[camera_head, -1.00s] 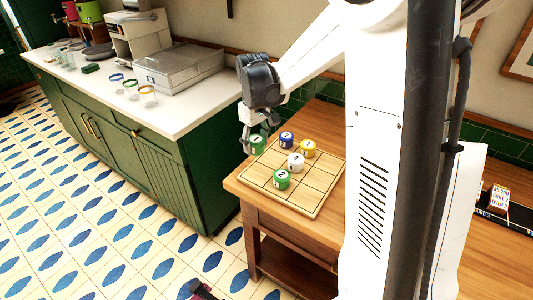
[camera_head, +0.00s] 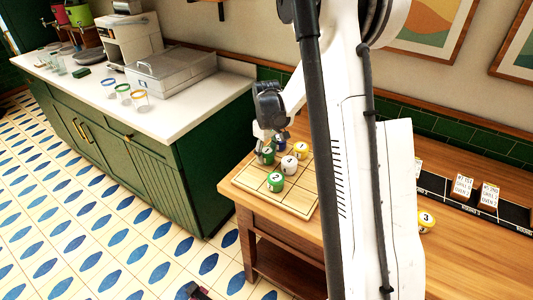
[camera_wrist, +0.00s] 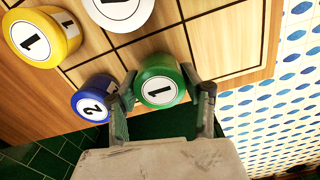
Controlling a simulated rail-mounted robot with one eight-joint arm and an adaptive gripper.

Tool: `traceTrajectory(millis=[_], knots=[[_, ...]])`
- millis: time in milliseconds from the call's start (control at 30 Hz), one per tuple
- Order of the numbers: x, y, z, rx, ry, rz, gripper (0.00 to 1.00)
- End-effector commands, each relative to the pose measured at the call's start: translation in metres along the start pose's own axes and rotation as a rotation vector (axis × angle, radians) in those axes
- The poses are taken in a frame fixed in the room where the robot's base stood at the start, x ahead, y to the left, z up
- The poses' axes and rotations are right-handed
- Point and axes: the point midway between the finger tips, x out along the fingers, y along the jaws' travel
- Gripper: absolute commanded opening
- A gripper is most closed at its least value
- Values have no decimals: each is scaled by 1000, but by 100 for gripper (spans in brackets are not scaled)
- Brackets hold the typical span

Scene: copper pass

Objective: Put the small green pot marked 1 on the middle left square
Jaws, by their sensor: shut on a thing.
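The small green pot marked 1 (camera_head: 268,157) is between the fingers of my gripper (camera_head: 269,143). In the wrist view the gripper (camera_wrist: 160,93) is shut on this pot (camera_wrist: 158,78), one finger on each side. The pot is over the left part of the wooden grid board (camera_head: 250,178); whether it touches the board I cannot tell. A blue pot marked 2 (camera_wrist: 92,100) is right beside the left finger. A white pot marked 1 (camera_head: 288,165), a yellow pot marked 1 (camera_head: 301,150) and a green pot marked 2 (camera_head: 275,182) stand on the board.
The board lies on a wooden table (camera_head: 257,207). A yellow pot marked 3 (camera_head: 426,220) and a black rack with cards (camera_head: 440,190) are at the right. A green cabinet with a white counter (camera_head: 180,110) stands at the left. My arm hides part of the table.

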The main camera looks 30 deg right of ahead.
Motion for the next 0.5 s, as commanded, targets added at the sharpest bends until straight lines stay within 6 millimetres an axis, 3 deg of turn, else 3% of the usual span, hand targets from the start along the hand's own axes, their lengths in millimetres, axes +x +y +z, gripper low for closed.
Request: traceTrajectory(millis=[367,400,500], knots=[[5,0,0,0,0,0,12],[4,0,0,0,0,0,45],[4,0,0,0,0,0,58]])
